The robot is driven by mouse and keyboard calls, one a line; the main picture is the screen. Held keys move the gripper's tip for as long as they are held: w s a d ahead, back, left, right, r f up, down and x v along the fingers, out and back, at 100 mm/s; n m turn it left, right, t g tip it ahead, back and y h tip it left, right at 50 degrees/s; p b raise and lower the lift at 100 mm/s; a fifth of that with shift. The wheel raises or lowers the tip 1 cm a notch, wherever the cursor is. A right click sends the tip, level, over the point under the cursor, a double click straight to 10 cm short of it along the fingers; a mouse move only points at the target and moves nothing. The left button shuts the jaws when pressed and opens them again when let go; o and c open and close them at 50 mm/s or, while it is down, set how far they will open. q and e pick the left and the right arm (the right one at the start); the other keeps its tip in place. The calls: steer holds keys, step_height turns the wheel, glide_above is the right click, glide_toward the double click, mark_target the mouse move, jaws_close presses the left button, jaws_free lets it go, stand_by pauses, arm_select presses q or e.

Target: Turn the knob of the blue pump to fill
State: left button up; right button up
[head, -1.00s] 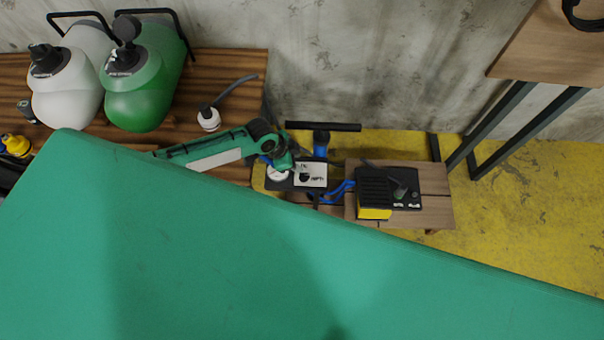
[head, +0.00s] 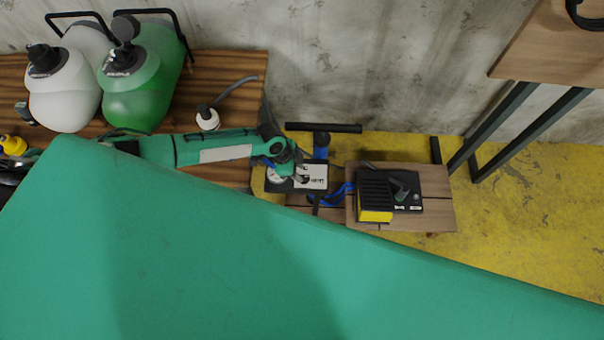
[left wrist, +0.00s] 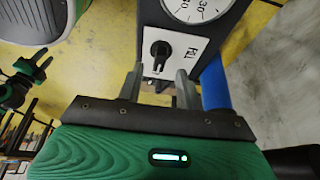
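The blue pump (head: 321,151) stands behind the wooden stool, with a black T-handle and a white panel (head: 317,181). In the left wrist view, its panel (left wrist: 190,48) carries a round gauge (left wrist: 193,8), a small black knob (left wrist: 160,52) and a printed label that looks like "FILL", turned sideways. My left gripper (head: 302,174) is at the panel in the head view and partly hides the knob. In the left wrist view, my left gripper (left wrist: 159,76) is open, its fingers apart just short of the knob, with nothing between them. My right gripper is not in view.
A wooden stool (head: 436,208) holds a black and yellow box (head: 374,214). Green (head: 140,108) and white (head: 62,100) tanks stand on a wooden bench (head: 230,70). A large green surface (head: 250,270) fills the foreground.

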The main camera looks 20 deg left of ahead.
mark_target(303, 176)
arm_select(q)
steer(key=shift+x, duration=1.9)
steer(key=shift+c, duration=0.3)
jaws_close()
